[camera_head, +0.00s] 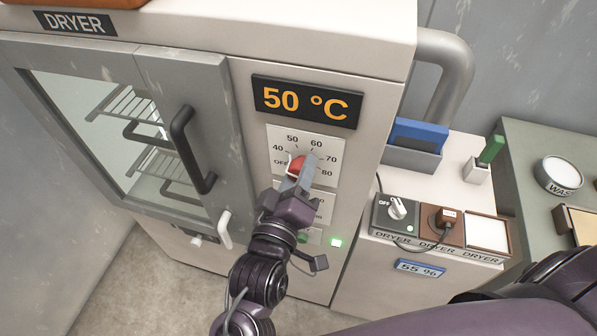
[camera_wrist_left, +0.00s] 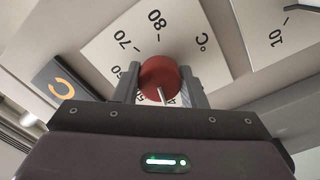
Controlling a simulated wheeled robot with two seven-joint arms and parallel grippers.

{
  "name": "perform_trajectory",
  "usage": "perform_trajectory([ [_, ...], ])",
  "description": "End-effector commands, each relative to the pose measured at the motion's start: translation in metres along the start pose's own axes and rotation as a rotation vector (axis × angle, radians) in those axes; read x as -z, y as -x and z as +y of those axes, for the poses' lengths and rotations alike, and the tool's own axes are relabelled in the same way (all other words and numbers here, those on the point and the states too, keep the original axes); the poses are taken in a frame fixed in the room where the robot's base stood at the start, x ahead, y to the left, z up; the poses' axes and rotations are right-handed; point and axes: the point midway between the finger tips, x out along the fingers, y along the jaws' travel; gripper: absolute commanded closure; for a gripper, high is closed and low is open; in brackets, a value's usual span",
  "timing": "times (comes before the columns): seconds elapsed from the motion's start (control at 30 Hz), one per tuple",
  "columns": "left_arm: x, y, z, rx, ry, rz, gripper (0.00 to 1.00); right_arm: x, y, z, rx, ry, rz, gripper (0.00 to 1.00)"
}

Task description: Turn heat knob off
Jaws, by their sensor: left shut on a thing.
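The red heat knob (camera_head: 296,166) sits on the dryer's white dial plate (camera_head: 327,152), marked OFF, 40, 50, 60, 70 and 80. My left gripper (camera_head: 298,174) is shut on the knob, one finger at each side. In the left wrist view the round red knob (camera_wrist_left: 161,79) sits between the fingers. A white pointer line shows on its lower side there; my gripper partly hides the marks near it, so I cannot tell the exact setting. The display (camera_head: 306,101) above reads 50 °C. My right gripper is not in view.
The dryer's glass door with a black handle (camera_head: 193,150) stands left of the dial. A small white lever (camera_head: 225,230) and a lit green lamp (camera_head: 336,242) are lower down. At right, a side counter carries an OFF switch (camera_head: 397,208) and a plug (camera_head: 445,216).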

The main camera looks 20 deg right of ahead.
Motion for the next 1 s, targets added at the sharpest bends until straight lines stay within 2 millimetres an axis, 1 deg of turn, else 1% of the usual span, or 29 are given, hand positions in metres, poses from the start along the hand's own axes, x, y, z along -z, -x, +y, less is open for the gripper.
perform_trajectory([
  [0.4,-0.0004,0.0,-0.0009,0.002,0.396,0.014,0.85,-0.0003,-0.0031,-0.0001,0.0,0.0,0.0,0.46],
  [0.6,-0.0007,0.0001,-0.0008,0.001,0.565,0.019,0.85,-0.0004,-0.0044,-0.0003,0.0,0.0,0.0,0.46],
  [0.8,-0.0005,0.0001,-0.0011,0.001,0.698,0.024,0.85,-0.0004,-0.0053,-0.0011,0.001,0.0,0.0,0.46],
  [1.0,-0.0007,-0.0001,-0.0004,-0.001,0.782,0.026,0.85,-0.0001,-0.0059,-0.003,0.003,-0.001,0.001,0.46],
])
